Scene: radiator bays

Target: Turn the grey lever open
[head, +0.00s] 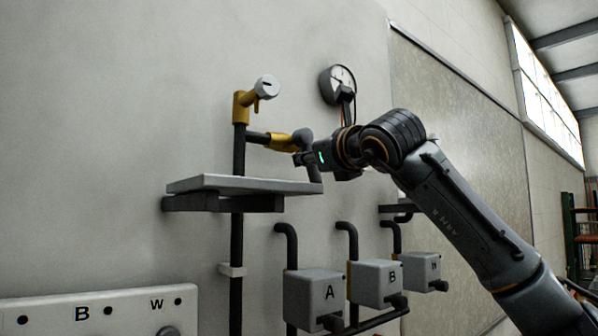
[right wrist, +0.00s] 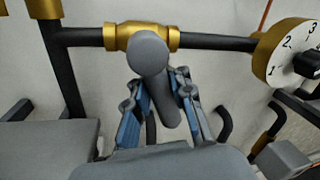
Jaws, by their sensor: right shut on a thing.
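The grey lever (right wrist: 150,52) has a round hub on a brass valve body (right wrist: 116,38), set in a dark horizontal pipe. Its handle (right wrist: 168,108) points downward, tilted slightly right, in the right wrist view. In the head view the lever hub (head: 304,136) shows beside the brass body (head: 279,141), partly hidden by my right gripper (head: 304,159). In the right wrist view my right gripper (right wrist: 157,90) has one finger on each side of the handle and is shut on it. My left gripper is in neither view.
A grey shelf (head: 240,185) juts out below the valve. Grey boxes marked A (head: 313,295) and B (head: 376,284) stand lower right. A brass-rimmed numbered dial (right wrist: 285,58) is right of the lever.

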